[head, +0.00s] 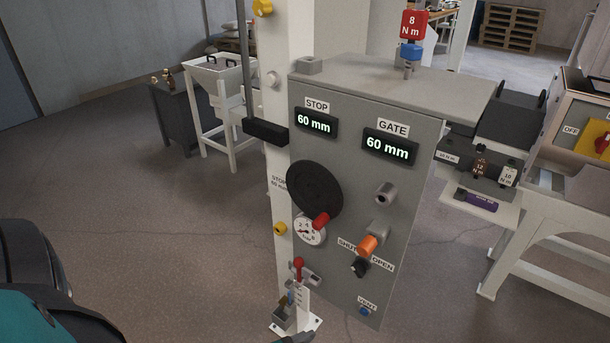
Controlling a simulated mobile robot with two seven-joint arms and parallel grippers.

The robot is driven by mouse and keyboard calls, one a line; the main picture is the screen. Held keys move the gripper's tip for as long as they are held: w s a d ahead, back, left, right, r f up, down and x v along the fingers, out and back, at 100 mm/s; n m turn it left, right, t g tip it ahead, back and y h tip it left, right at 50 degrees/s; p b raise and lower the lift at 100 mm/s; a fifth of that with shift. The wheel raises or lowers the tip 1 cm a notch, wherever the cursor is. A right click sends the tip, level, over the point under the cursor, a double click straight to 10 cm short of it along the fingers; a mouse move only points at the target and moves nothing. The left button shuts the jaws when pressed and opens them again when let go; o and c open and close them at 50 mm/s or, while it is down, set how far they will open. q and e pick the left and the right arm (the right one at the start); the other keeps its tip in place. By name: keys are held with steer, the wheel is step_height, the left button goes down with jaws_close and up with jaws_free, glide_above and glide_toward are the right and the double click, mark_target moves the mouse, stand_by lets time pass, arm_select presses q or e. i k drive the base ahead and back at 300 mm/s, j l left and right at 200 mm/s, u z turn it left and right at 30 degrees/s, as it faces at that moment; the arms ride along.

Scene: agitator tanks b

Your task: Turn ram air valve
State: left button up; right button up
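A grey control cabinet (350,245) stands upright in the middle of the head view. On its front, a label reading SHUT and OPEN (382,263) runs behind an orange-ended lever (367,245) and a black knob (359,267). No label in view names the ram air valve, so I cannot tell for certain which control it is. A red-handled fitting (299,268) sits at the cabinet's lower left, below a round white gauge (309,231). Neither gripper can be made out; dark and teal parts of mine show at the lower left.
A black handwheel (314,188) with a red grip juts from the cabinet front. Displays for STOP (314,123) and GATE (388,149) both read 60 mm. A blue VENT button (365,310) is low down. A white-framed bench (560,212) stands at right.

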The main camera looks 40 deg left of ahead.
mark_target(299, 262)
steer(key=u, duration=1.25)
